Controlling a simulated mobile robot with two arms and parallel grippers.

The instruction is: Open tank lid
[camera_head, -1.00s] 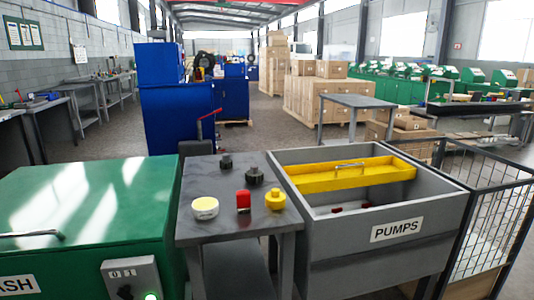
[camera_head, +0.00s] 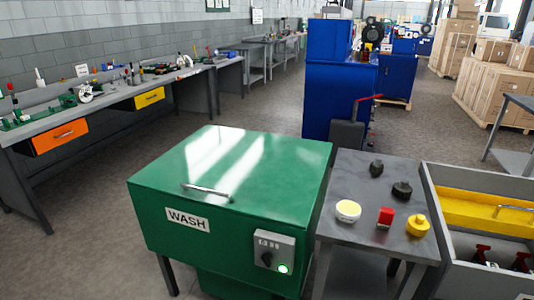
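The green wash tank (camera_head: 222,248) stands at the lower middle of the head view, on dark legs. Its label reads WASH. Its green lid (camera_head: 250,168) lies flat and closed on top. A metal bar handle (camera_head: 207,192) sits near the lid's front edge. A grey switch box (camera_head: 273,251) with a dark knob and a lit green light is on the tank's front right. Neither of my grippers shows in the view.
A grey table (camera_head: 352,178) right of the tank bears several small items, including a red one (camera_head: 385,217). A grey bin (camera_head: 447,262) with a yellow tray (camera_head: 478,212) is at right. A workbench (camera_head: 40,126) lines the left wall. Floor between bench and tank is clear.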

